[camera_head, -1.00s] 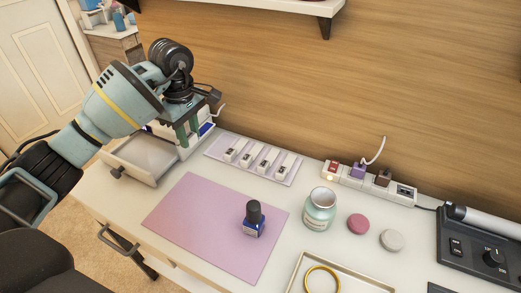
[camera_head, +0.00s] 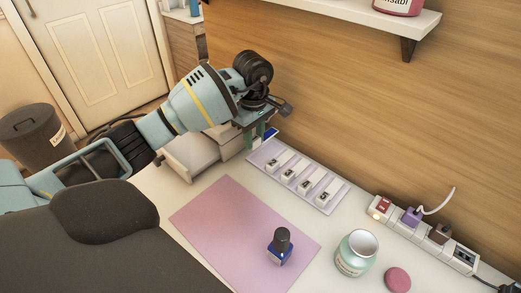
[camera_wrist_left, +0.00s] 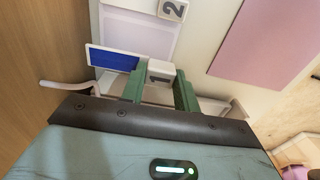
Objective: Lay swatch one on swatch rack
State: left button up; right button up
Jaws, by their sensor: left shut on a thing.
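Swatch one is a blue panel (camera_wrist_left: 113,59) with a white block marked 1 (camera_wrist_left: 160,71). Its blue part also shows in the head view (camera_head: 270,132). My left gripper (camera_head: 255,138) is shut on the white block, between its green fingers (camera_wrist_left: 160,88). The swatch rack (camera_head: 257,157) is a pale lilac tray on the desk. It holds several white swatches with numbered blocks, including one marked 2 (camera_wrist_left: 172,10). My gripper is at the rack's far-left end, beside block 2. I cannot tell whether swatch one touches the rack. My right gripper is out of view.
A white drawer unit (camera_head: 190,152) stands left of the rack, partly behind my arm. A lilac mat (camera_head: 225,225) bears a dark blue bottle (camera_head: 280,248). A jar (camera_head: 356,255), a pink disc (camera_head: 397,280) and a power strip (camera_head: 425,235) lie to the right.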

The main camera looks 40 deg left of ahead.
aim_at(255, 149)
pick_arm(q)
jog(key=shift+f, duration=2.15)
jog(key=shift+f, duration=0.1)
jog(key=shift+f, duration=0.15)
jog(key=o, duration=1)
notch_tip(255, 149, up, 12)
jog(key=shift+r, duration=0.25)
